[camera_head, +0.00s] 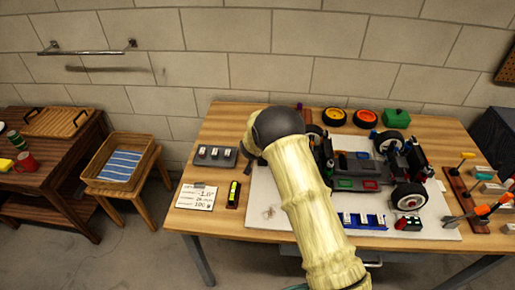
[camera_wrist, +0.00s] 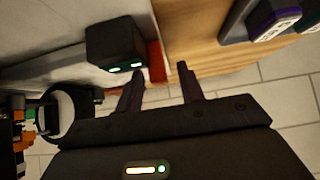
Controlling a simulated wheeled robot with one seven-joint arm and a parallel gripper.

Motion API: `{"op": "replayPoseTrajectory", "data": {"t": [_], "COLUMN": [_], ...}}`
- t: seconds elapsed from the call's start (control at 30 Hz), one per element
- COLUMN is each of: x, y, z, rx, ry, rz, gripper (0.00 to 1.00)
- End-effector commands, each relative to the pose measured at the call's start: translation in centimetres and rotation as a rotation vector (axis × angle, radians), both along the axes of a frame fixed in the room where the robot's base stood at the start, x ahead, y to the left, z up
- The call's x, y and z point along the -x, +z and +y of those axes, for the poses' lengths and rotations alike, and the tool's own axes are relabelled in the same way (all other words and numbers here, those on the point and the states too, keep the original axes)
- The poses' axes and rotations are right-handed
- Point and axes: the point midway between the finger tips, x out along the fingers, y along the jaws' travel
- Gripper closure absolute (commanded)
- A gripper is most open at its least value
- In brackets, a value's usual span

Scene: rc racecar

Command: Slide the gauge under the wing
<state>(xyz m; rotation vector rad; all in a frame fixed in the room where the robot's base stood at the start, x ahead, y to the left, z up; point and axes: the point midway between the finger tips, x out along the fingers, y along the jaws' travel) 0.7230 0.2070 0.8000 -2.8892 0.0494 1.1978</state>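In the head view, the racecar (camera_head: 360,172) stands on a pale board, its left side partly covered by my arm. I cannot pick out its wing for certain. A small black device with a yellow-green display (camera_head: 233,195) lies left of the board; it may be the gauge, but I cannot confirm this. In the wrist view, my gripper (camera_wrist: 159,70) has its two dark fingers apart, with no held object clear between them. A black box with green lights (camera_wrist: 115,45) and a red part (camera_wrist: 156,62) are just ahead of the fingertips.
A dark tray of small pieces (camera_head: 215,156) and a written card (camera_head: 196,197) are at the table's left. A blue rack (camera_head: 362,221) and a black-and-red block (camera_head: 408,223) are in front of the car. Tools (camera_head: 483,209) stand at right; loose wheels (camera_head: 365,118) lie behind.

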Motion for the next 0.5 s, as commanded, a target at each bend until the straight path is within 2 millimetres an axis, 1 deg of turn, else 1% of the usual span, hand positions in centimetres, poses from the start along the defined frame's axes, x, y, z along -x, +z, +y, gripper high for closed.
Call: {"op": "replayPoseTrajectory", "data": {"t": [0.1,0.2,0.5], "x": [-1.0,-1.4,-1.6], "y": [-0.9,-1.4,-1.5], "z": [-0.1,-0.1,-0.1], "rx": [0.001,0.000,0.000], "ry": [-0.001,-0.001,0.000], "rz": [-0.001,-0.001,-0.001], "gripper": [0.62,0.62,0.62]}}
